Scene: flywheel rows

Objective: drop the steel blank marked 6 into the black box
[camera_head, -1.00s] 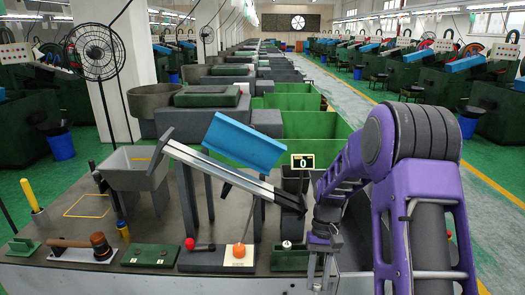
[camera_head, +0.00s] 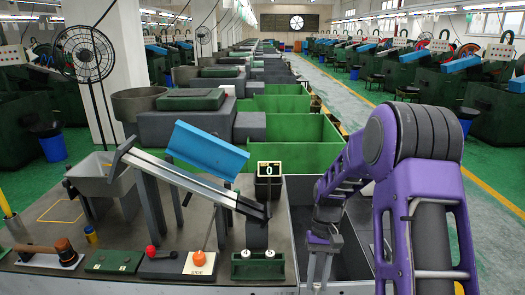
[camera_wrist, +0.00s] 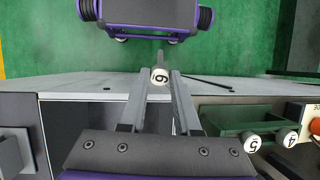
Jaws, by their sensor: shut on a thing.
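The steel blank marked 6 (camera_wrist: 160,77) is a small round piece with a white numbered face. It sits between the fingertips of my gripper (camera_wrist: 161,82), which is shut on it. In the head view my gripper (camera_head: 318,272) hangs at the right of the bench, and the blank cannot be made out there. A dark open-topped box (camera_head: 352,262), which looks like the black box, is beside and behind the gripper. A dark opening (camera_wrist: 85,130) also shows left of the fingers in the wrist view. Whether the blank is over it, I cannot tell.
A green holder (camera_head: 257,268) left of my gripper carries blanks; the wrist view shows those marked 5 (camera_wrist: 252,143) and 4 (camera_wrist: 290,137).

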